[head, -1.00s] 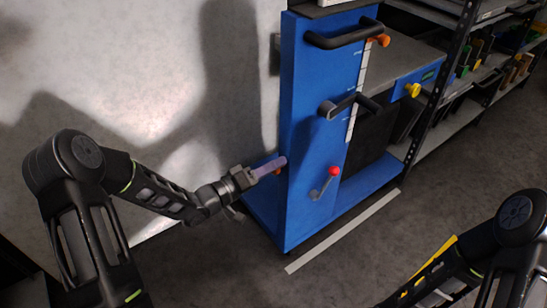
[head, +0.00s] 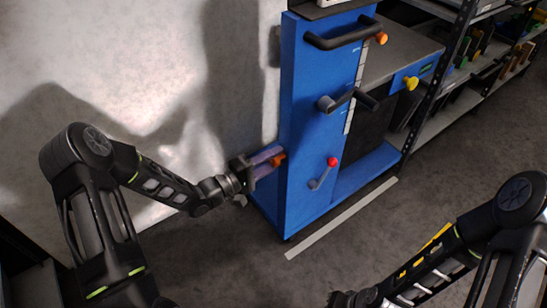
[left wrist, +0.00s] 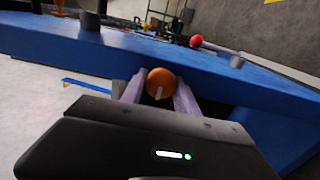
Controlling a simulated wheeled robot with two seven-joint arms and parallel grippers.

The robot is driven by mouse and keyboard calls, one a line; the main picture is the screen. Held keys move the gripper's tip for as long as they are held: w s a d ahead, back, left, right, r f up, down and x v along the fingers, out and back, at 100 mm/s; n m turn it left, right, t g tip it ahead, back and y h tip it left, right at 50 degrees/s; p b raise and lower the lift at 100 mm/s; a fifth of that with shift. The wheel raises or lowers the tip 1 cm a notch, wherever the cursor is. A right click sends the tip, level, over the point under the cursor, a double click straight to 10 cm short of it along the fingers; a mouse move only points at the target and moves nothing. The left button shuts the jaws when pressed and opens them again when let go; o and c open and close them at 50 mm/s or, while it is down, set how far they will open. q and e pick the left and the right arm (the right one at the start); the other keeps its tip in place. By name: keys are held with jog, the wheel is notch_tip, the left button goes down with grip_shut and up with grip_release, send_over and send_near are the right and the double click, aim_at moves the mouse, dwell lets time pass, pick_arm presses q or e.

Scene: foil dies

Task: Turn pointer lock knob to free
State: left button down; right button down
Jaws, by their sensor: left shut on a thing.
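The orange knob (head: 278,160) sits on the left side face of the blue machine (head: 305,130). My left gripper (head: 271,161) is shut on it, with pale purple fingers on either side. In the left wrist view the knob (left wrist: 160,83) shows as a round orange face between the fingertips (left wrist: 158,92).
A red-tipped lever (head: 332,162) is on the front face, right of the knob. Black handles (head: 345,32), another orange knob (head: 381,38) and a yellow knob (head: 411,83) sit higher up. Shelving (head: 450,95) stands at the right. The floor in front is clear around a pale strip (head: 340,218).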

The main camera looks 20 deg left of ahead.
pick_arm(q)
jog(key=c, duration=1)
grip_release()
jog(key=shift+o, duration=0.2)
jog(key=shift+s+a, duration=0.1)
jog(key=v, duration=0.7)
jog(key=shift+s+p, duration=0.2)
jog(key=shift+p, duration=0.2)
jog(key=shift+a+f, duration=0.1)
jog(key=shift+a, duration=0.05)
